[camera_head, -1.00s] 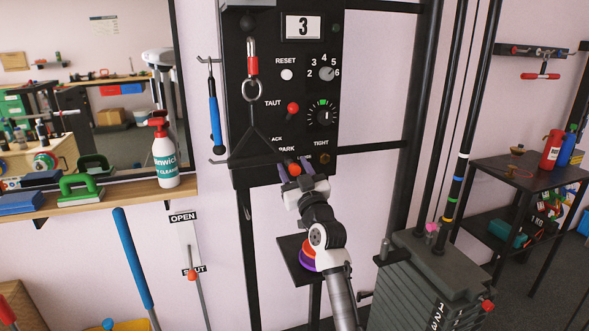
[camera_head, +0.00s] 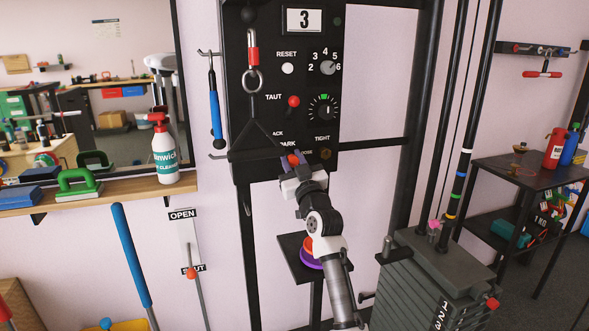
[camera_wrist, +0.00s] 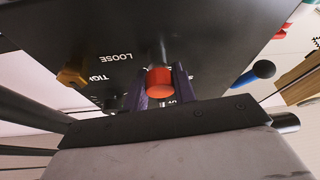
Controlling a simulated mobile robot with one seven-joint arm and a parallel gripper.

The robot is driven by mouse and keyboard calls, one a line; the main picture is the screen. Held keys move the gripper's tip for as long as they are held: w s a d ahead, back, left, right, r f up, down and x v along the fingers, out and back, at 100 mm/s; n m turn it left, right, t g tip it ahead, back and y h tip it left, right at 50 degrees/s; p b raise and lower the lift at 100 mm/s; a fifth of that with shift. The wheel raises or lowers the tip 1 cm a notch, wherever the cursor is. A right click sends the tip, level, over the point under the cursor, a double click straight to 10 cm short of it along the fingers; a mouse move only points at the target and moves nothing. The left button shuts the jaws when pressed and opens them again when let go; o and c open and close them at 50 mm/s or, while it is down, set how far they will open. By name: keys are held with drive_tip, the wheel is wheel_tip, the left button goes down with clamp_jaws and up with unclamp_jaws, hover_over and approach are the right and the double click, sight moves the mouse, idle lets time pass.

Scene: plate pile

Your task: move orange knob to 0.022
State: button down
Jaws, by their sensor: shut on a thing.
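The orange knob (camera_head: 293,160) is at the lower edge of the black panel (camera_head: 262,100), below the PARK label. In the wrist view the knob (camera_wrist: 160,83) is a short red-orange cylinder on a grey stem. My gripper (camera_head: 291,161) has its purple fingers on either side of the knob and is shut on it. In the wrist view the gripper (camera_wrist: 159,88) has one finger at the left and one at the right of the knob. Part of the scale behind it is hidden.
A brass knob (camera_head: 325,154) sits right of the orange knob, between the TIGHT and LOOSE labels. A red TAUT knob (camera_head: 293,101) is above. A small shelf with coloured discs (camera_head: 311,262) is below, and a weight stack (camera_head: 435,270) stands at the right.

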drive_tip(key=c, duration=1.5)
unclamp_jaws()
drive_tip(key=shift+r, duration=0.1)
drive_tip(key=o, duration=0.4)
drive_tip(key=shift+w, duration=0.15)
drive_tip(key=b+v, duration=0.4)
drive_tip(key=v, duration=1)
drive_tip(key=shift+a, duration=0.15)
